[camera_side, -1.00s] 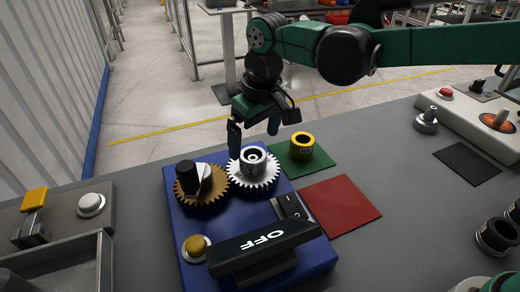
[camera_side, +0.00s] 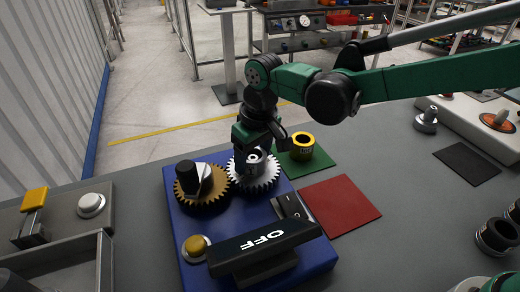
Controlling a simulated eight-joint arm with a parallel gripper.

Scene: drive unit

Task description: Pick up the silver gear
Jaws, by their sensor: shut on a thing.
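The silver gear (camera_side: 265,182) sits on the blue drive unit base (camera_side: 190,231), right beside the brown gear (camera_side: 205,205), with their teeth meeting or nearly so. My gripper (camera_side: 255,160) is down over the silver gear from above, shut on its raised hub. The fingers hide part of the hub and the gear's back edge. The gear looks level and still low on the base; I cannot tell whether it has any gap under it.
A black bar marked OFF (camera_side: 262,247) and a yellow button (camera_side: 196,247) are at the base's front. A yellow-topped ring (camera_side: 303,141) stands on a green mat (camera_side: 322,163) close to the gripper's right. A bare red mat (camera_side: 341,205) lies to the right.

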